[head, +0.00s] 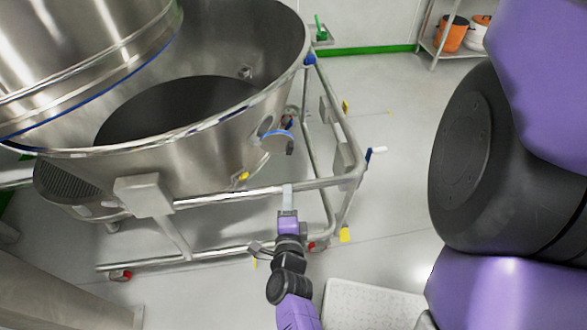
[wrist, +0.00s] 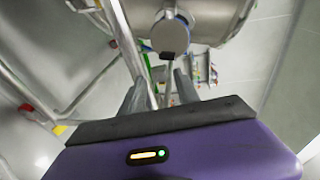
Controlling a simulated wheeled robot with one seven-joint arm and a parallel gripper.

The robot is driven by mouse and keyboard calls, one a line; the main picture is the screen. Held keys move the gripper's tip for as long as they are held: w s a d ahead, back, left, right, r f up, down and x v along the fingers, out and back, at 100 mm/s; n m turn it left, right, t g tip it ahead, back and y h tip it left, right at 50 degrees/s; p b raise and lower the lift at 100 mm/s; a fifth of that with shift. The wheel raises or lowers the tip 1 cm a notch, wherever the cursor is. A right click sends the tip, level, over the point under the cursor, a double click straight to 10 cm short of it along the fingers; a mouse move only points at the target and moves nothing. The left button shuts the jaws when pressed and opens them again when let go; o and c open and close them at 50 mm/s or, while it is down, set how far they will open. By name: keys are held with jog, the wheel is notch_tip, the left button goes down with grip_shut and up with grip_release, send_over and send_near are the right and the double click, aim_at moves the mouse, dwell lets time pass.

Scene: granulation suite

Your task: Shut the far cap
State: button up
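A round grey cap (head: 278,141) with a blue edge and a dark handle stands out from the outer wall of the steel bowl (head: 215,150), beside a small round port (head: 265,126). It looks swung away from the port. In the wrist view the cap (wrist: 173,35) shows face-on ahead of my gripper, with its black handle (wrist: 174,54) at the bottom. My gripper (head: 288,190) is below the cap in the head view, by the cart's top rail, and apart from the cap. In the wrist view its fingers (wrist: 160,88) are spread with nothing held between them.
The tubular cart frame (head: 325,182) surrounds the bowl, and a rail passes close to my gripper. A blue-and-white lever (head: 375,151) sticks out at the frame's right corner. A pale platform (head: 365,306) is at the bottom. Open floor lies right of the cart.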

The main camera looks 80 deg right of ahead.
aim_at(291, 149)
jog(key=w+d+n+t, duration=0.1)
jog(key=d+n, duration=0.1)
jog(key=n, duration=0.2)
jog(key=w+d+r+n+t, duration=0.1)
jog(key=d+n+t, duration=0.1)
jog(key=n, duration=0.2)
jog(key=w+d+n+t+p, duration=0.1)
jog(key=d+n, duration=0.1)
jog(key=n, duration=0.2)
jog(key=shift+w+d+r+t, duration=0.15)
jog(key=shift+d+t, duration=0.15)
jog(key=s+d+n+g, duration=0.1)
jog(key=s+d+n, duration=0.2)
jog(key=shift+f+g+h, duration=0.4)
jog(key=shift+s+d+n, duration=0.1)
jog(key=shift+s+n, duration=0.05)
jog(key=shift+n, duration=0.65)
jog(key=shift+d, duration=0.1)
jog(key=x, duration=0.7)
jog(key=shift+d, duration=0.3)
